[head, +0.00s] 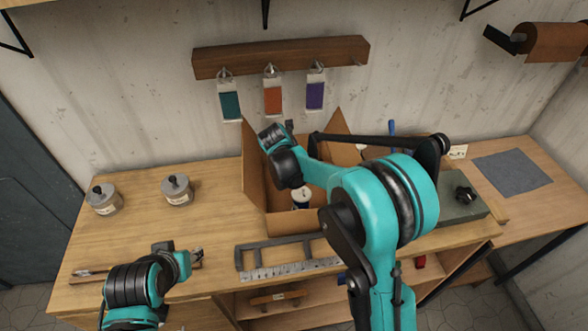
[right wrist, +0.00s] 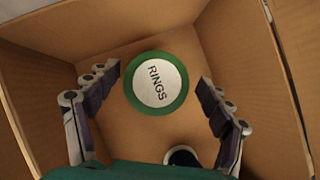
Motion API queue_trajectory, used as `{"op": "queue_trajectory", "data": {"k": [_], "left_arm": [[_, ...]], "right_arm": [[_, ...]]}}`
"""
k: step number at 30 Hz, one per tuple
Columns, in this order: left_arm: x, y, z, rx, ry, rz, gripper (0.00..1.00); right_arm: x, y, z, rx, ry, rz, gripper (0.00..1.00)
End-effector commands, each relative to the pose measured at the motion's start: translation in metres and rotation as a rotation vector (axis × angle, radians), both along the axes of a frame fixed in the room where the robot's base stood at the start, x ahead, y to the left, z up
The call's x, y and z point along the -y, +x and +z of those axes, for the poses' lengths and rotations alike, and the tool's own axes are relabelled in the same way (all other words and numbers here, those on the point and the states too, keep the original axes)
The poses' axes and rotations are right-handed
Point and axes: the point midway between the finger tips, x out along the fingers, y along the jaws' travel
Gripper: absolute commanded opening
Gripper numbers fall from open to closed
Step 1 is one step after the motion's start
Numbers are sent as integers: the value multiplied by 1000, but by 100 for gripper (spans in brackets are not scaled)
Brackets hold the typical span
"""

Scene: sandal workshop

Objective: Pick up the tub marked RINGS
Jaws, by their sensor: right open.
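The tub marked RINGS (right wrist: 157,83) has a green rim and a white round label on top. It stands upright on the floor of an open cardboard box (right wrist: 235,65). My right gripper (right wrist: 160,84) is open above it, with one finger on each side of the tub in the right wrist view and none visibly touching it. In the head view the right arm reaches over the box (head: 280,222) and hides much of its inside; I cannot make out the RINGS tub there. My left gripper (head: 197,258) is over the front left of the bench, its jaws too small to judge.
A dark-topped white container (right wrist: 183,157) stands near the RINGS tub in the box; box walls and raised flaps surround both. Two lidded jars (head: 177,190) (head: 104,199) stand on the bench at left. A grey metal frame (head: 277,257) lies in front of the box.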

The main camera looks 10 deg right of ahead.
Motion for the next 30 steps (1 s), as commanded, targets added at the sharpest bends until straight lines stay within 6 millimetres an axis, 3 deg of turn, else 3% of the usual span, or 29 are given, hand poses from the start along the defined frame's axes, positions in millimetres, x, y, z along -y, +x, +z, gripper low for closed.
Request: {"op": "queue_trajectory", "data": {"k": [9, 16, 23, 30], "left_arm": [[0, 0, -18, 0, 0, 0, 40], [0, 0, -17, 0, 0, 0, 40], [0, 0, -17, 0, 0, 0, 40], [0, 0, -17, 0, 0, 0, 40]], "right_arm": [[8, 20, -40, 0, 1, -2, 80], [9, 21, -40, 0, 2, -1, 80], [9, 21, -40, 0, 2, -1, 20], [9, 21, -40, 0, 2, -1, 17]]}}
